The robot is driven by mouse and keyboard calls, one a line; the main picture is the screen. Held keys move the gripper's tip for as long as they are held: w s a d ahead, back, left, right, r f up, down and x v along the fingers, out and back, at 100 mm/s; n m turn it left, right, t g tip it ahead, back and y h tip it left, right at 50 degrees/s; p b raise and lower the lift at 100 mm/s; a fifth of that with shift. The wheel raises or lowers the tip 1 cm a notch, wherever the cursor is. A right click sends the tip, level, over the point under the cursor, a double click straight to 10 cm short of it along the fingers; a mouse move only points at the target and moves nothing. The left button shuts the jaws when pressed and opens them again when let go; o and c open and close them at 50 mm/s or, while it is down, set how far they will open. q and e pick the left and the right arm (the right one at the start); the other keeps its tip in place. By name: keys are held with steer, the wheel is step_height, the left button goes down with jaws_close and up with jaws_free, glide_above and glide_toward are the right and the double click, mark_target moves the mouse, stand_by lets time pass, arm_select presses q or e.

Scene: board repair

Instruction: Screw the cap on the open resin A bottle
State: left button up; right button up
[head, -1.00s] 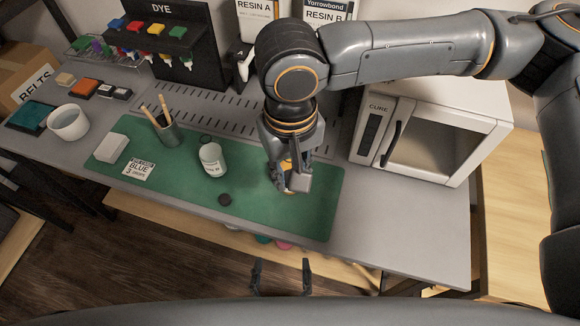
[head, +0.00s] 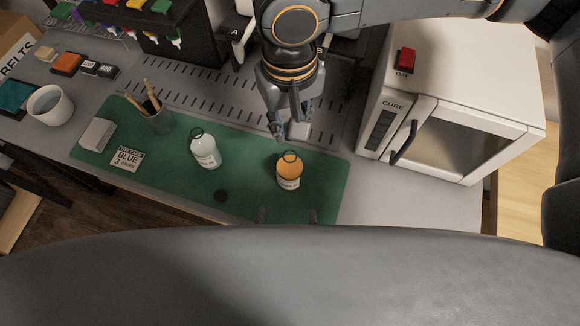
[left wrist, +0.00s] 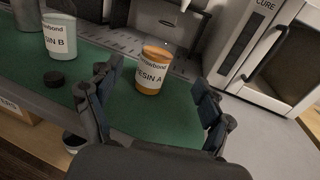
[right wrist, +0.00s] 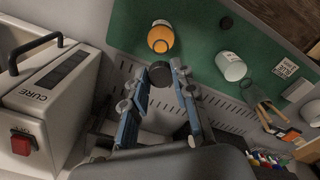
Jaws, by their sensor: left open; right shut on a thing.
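The resin A bottle (head: 289,173), orange with a white label, stands upright and open on the green mat. It also shows in the left wrist view (left wrist: 152,75) and right wrist view (right wrist: 160,38). My right gripper (head: 290,132) is behind the bottle, toward the dispensers; in the right wrist view it is shut on a dark round cap (right wrist: 160,70), held apart from the bottle. My left gripper (head: 287,216) is open and empty at the mat's front edge; the left wrist view shows the bottle ahead, between and beyond its fingers.
The white resin B bottle (head: 205,152) stands open left of resin A. Another dark cap (head: 221,196) lies on the mat (head: 250,195). The cure oven (head: 455,135) is on the right.

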arm_select(q)
steer(key=w, duration=1.2)
steer(key=shift+w+d, duration=0.1)
steer(key=shift+d, duration=0.25)
jaws_close()
arm_select(e)
glide_above(290, 154)
steer(key=shift+f, duration=2.5)
steer(key=shift+f, duration=0.9)
steer(key=shift+f, duration=0.6)
